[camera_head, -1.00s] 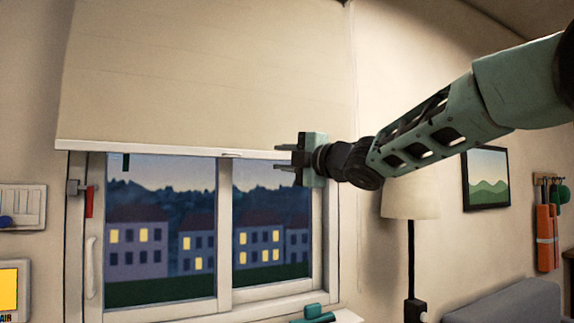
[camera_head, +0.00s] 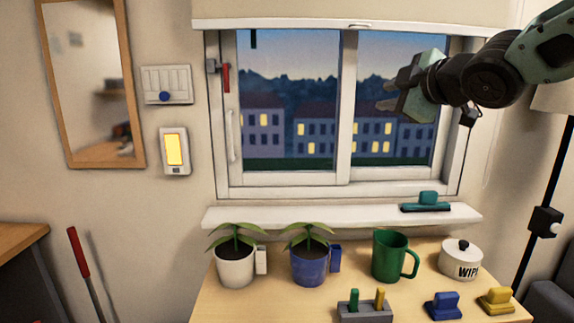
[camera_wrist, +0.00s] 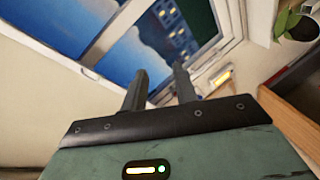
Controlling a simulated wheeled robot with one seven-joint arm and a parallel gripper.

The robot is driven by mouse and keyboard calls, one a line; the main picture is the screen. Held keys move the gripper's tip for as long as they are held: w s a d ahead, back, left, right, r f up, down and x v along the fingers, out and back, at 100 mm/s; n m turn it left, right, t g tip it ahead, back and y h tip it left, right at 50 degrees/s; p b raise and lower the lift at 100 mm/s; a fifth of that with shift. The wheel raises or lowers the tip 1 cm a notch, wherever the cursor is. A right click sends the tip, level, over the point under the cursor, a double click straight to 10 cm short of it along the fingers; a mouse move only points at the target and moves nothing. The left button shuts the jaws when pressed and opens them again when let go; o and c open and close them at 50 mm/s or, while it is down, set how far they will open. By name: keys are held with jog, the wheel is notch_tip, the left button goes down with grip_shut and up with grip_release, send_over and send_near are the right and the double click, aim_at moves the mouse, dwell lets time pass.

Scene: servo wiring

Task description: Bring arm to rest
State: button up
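My gripper (camera_head: 388,95) is raised in front of the right part of the window, above the sill, with my arm coming in from the upper right. In the wrist view, its two dark fingers (camera_wrist: 160,88) stand apart with a gap between them and nothing in the gap. The window (camera_head: 345,177) and its frame lie behind the fingers. The roller blind (camera_head: 300,8) hangs above the window, its bottom bar at the top of the frame.
Below stands a wooden table (camera_head: 230,308) with a white potted plant (camera_head: 235,268), a blue potted plant (camera_head: 310,268), a green mug (camera_head: 388,257), a wipes tub (camera_head: 460,262) and a grey holder (camera_head: 364,312). A teal squeegee-like tool (camera_head: 426,206) lies on the sill. A lamp pole (camera_head: 538,210) stands right.

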jog(key=s+a+f+m+g+h, duration=0.1)
jog(key=s+a+f+m+g, duration=0.25)
jog(key=s+f, duration=0.5)
jog(key=s+a+f+m+g+h, duration=0.15)
jog(key=s+a+f+g, duration=0.35)
jog(key=f, duration=0.6)
jog(key=s+f+m+g, duration=0.1)
jog(key=s+f+g, duration=0.2)
jog(key=s, duration=0.7)
jog(key=s+d+f+m+g+h, duration=0.1)
jog(key=s+f+m+g, duration=0.1)
jog(key=s+f, duration=0.5)
jog(key=s+g, duration=0.1)
jog(key=s, duration=0.3)
jog(key=shift+s+d, duration=0.15)
jog(key=shift+d, duration=0.05)
jog(key=shift+h, duration=0.25)
